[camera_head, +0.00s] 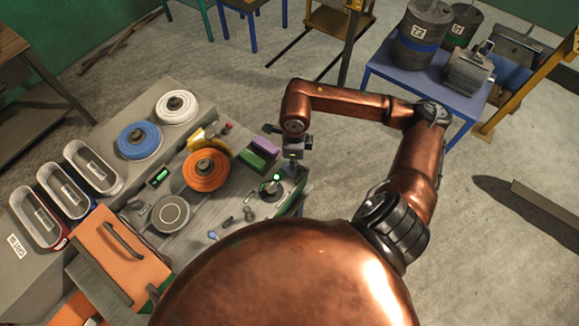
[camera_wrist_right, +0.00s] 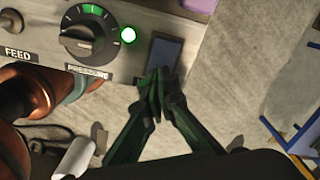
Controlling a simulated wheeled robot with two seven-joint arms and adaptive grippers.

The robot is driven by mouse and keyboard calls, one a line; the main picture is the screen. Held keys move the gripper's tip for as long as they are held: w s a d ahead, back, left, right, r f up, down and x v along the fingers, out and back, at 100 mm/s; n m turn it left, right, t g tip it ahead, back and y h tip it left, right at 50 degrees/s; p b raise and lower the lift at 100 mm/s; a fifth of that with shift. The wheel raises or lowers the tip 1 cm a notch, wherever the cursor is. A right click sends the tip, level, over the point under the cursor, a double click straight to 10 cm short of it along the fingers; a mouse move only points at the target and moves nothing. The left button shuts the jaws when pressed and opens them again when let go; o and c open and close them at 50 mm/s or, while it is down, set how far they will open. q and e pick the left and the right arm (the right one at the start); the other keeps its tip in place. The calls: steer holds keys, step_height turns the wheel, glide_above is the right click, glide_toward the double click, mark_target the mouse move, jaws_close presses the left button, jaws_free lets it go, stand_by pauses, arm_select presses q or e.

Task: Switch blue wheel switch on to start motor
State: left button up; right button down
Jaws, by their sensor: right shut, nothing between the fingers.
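A blue wheel (camera_head: 138,139) lies on the grey console, between a white wheel (camera_head: 176,107) and an orange wheel (camera_head: 206,169). My right gripper (camera_head: 291,170) is far to its right, at the console's right end. In the right wrist view its fingers (camera_wrist_right: 156,92) are together and empty. Their tips are at the lower edge of a dark blue-grey rectangular plate (camera_wrist_right: 167,58), which may be a switch; I cannot tell whether they touch it. A lit green lamp (camera_wrist_right: 128,35) and a black dial (camera_wrist_right: 86,33) labelled PRESSURE are beside it. My left gripper is not in view.
Purple and green blocks (camera_head: 265,148), a yellow part (camera_head: 196,138) and a round grey dial (camera_head: 170,213) are on the console. An orange box with a handle (camera_head: 122,247) is at lower left. A blue table (camera_head: 440,96) holds drums and a motor (camera_head: 468,74).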

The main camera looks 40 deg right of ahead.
steer(key=shift+r+p, duration=1.05)
steer(key=shift+r, duration=1.6)
steer(key=shift+a, duration=0.1)
